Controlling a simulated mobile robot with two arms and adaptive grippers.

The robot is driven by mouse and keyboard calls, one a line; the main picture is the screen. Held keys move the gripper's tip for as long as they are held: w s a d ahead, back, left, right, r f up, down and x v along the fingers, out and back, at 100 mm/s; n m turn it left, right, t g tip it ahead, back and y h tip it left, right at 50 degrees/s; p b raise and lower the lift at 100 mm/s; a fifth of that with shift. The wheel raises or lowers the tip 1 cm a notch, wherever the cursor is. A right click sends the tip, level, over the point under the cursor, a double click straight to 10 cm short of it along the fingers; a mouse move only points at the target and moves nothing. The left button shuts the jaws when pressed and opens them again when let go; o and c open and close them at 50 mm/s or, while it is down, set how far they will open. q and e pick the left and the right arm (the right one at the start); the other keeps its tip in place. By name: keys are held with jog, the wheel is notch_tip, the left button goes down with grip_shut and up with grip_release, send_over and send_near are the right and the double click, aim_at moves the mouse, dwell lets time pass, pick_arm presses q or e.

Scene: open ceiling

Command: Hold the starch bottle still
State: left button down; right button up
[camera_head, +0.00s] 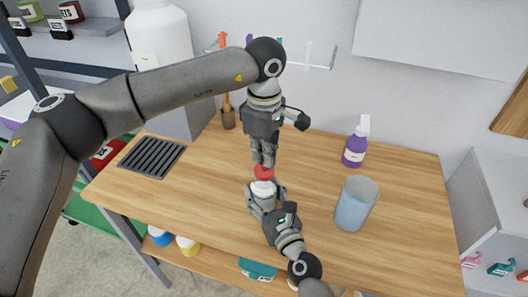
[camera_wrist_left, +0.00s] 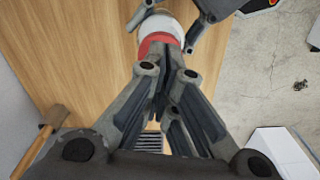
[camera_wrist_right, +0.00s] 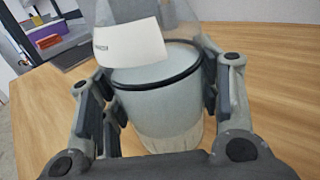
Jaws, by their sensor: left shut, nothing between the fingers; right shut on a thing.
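The starch bottle, white (camera_head: 262,188) with a red cap (camera_head: 263,172), stands upright over the wooden table between the fingers of my right gripper (camera_head: 265,193). In the right wrist view the bottle (camera_wrist_right: 165,105) looks pale, with a white label and a dark ring, and the right fingers are shut on its sides. My left gripper (camera_head: 263,161) points down just above the red cap, shut and empty. In the left wrist view its closed fingers partly hide the red cap (camera_wrist_left: 157,42). I cannot tell whether they touch the cap.
A translucent blue cup (camera_head: 352,208) stands to the right of the bottle, with a purple spray bottle (camera_head: 355,149) behind it. A dark grate (camera_head: 152,157) lies at the table's left.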

pick_arm(q)
jog(key=shift+f, duration=0.1)
dwell(0.3)
jog(key=shift+r, duration=3)
pick_arm(e)
jog(key=o, duration=1.3)
jog(key=v, duration=1.2)
